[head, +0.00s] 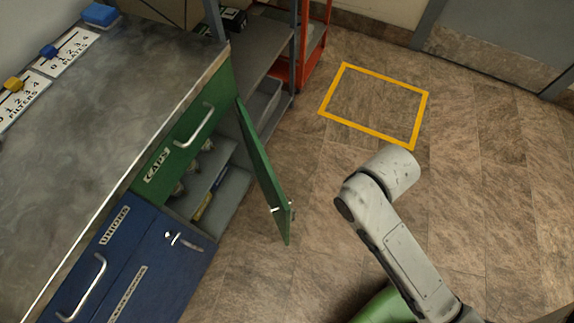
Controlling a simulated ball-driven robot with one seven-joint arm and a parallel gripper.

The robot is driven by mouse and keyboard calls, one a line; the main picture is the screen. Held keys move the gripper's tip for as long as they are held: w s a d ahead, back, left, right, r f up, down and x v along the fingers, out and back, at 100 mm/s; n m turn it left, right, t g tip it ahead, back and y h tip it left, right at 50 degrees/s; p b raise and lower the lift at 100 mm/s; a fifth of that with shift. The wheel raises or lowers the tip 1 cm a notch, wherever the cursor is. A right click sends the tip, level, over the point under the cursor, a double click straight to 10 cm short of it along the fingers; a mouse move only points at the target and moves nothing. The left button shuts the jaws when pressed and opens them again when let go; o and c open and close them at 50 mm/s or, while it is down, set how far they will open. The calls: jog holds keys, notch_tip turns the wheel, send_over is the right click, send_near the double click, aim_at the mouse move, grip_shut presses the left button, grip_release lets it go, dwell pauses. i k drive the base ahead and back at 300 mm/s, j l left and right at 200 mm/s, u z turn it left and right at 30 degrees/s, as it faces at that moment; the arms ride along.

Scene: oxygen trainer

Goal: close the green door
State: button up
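The green door (262,168) stands open. It is hinged at the right side of the green cabinet under the bench and swings out over the floor. A small metal handle (281,210) sits near its free lower end. The open compartment (213,190) shows shelves with several small items inside. Above it is a shut green drawer (186,137) labelled CAPS with a metal bar handle. My grey arm is at the lower right, to the right of the door and apart from it. My gripper cannot be seen in this view.
A blue cabinet (130,265) with a bar handle and a latch handle stands left of the opening. The grey benchtop (110,110) holds label boards with sliders. Grey shelving and a red rack (312,45) stand behind. A yellow square (345,123) marks open floor.

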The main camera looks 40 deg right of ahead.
aim_at(272, 184)
jog(key=k+l, duration=0.1)
jog(key=l, duration=0.25)
jog(key=k+l+u, duration=0.1)
jog(key=l, duration=0.25)
jog(key=k+l, duration=0.2)
jog(key=k+l+u, duration=0.1)
jog(key=l, duration=0.35)
jog(key=k+j, duration=0.1)
jog(key=k, duration=0.4)
jog(key=k+j+u, duration=0.15)
jog(key=k, duration=0.35)
jog(key=i+j, duration=0.3)
jog(key=i, duration=0.15)
jog(key=i+j+z, duration=0.1)
jog(key=i+j, duration=0.2)
jog(key=i, duration=0.2)
